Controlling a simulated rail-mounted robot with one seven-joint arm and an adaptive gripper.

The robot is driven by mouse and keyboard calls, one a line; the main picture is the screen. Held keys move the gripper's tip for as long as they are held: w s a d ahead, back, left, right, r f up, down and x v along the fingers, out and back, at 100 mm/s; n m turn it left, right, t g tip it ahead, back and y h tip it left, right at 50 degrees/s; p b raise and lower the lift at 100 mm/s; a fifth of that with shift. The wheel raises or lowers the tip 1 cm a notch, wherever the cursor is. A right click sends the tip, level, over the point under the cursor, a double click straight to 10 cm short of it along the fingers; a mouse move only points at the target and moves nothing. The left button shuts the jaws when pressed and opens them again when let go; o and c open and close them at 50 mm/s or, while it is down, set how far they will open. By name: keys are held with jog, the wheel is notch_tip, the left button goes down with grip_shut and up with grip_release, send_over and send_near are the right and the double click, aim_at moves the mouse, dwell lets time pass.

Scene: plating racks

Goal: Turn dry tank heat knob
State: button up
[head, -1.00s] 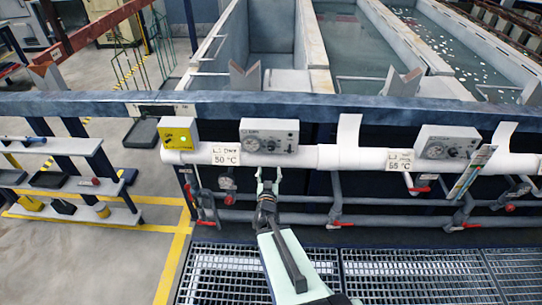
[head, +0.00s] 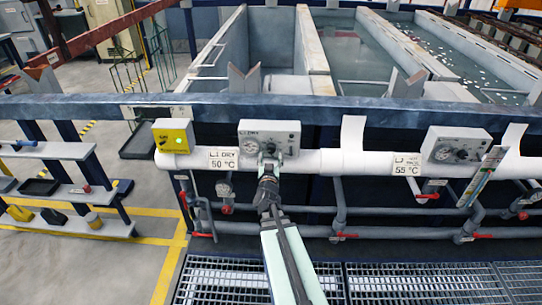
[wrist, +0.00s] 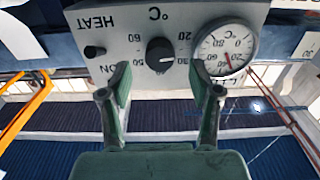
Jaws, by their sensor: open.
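The dry tank's grey control box (head: 288,137) hangs on the white pipe beside the "DRY 50 °C" label (head: 223,160). In the wrist view the box appears upside down, with "HEAT" lettering. The black round heat knob (wrist: 160,55) sits at its middle, with a white pointer line and a temperature scale around it. My gripper (head: 270,160) is in front of the box's lower part and partly hides its face. In the wrist view my gripper (wrist: 160,78) is open, its green-padded fingers on either side of the knob's line and apart from it.
A dial gauge (wrist: 224,50) and a small black knob (wrist: 95,51) flank the heat knob. Pipes and red-handled valves run below.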

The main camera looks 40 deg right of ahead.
aim_at(271, 151)
jog(key=shift+x, duration=1.9)
jog(key=shift+r, duration=0.1)
jog(key=c, duration=1.2)
